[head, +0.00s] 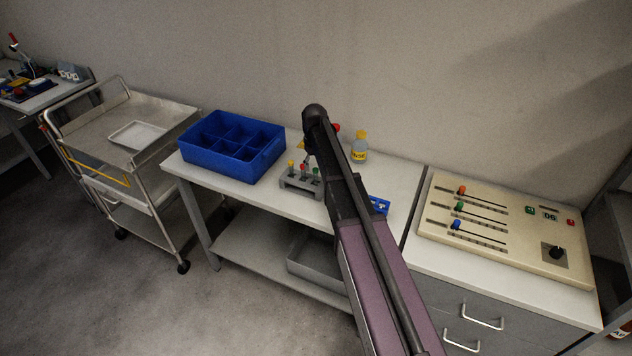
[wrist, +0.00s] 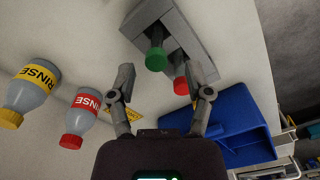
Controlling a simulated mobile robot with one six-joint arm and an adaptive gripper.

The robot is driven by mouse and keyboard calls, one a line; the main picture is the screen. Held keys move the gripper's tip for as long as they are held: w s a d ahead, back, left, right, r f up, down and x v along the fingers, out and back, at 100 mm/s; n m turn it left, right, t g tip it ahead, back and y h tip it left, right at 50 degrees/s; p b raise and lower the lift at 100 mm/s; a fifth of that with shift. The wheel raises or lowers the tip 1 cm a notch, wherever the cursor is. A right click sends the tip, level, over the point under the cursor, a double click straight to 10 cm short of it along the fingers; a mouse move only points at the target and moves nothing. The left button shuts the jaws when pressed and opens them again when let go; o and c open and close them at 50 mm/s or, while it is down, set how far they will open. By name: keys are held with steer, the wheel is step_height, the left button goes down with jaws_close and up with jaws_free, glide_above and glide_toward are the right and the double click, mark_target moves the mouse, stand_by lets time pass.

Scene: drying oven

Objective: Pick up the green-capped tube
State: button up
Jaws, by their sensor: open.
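The green-capped tube (wrist: 156,58) stands in a grey rack (wrist: 187,33) in the wrist view. A red-capped tube (wrist: 180,84) is beside it, to its right. My gripper (wrist: 162,76) is open and empty, one finger on each side of the two caps in the picture; I cannot tell its exact distance from them. In the head view, the rack (head: 300,187) is on the white table, with yellow, red and green caps showing. There the green cap (head: 316,170) is at the right end, close to my arm, which hides most of my gripper.
A blue compartment box (head: 230,145) stands left of the rack. A yellow-capped rinse bottle (head: 359,148) stands behind, right of my arm; a red-capped rinse bottle (wrist: 82,116) shows in the wrist view. A control panel (head: 500,232) is at right, a steel cart (head: 130,135) at left.

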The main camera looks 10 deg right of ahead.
mark_target(316, 181)
steer(key=shift+d+f+b, duration=0.2)
steer(key=shift+f+b, duration=2.1)
steer(key=shift+f, duration=0.15)
steer(key=c, duration=0.8)
steer(key=shift+c, duration=0.2)
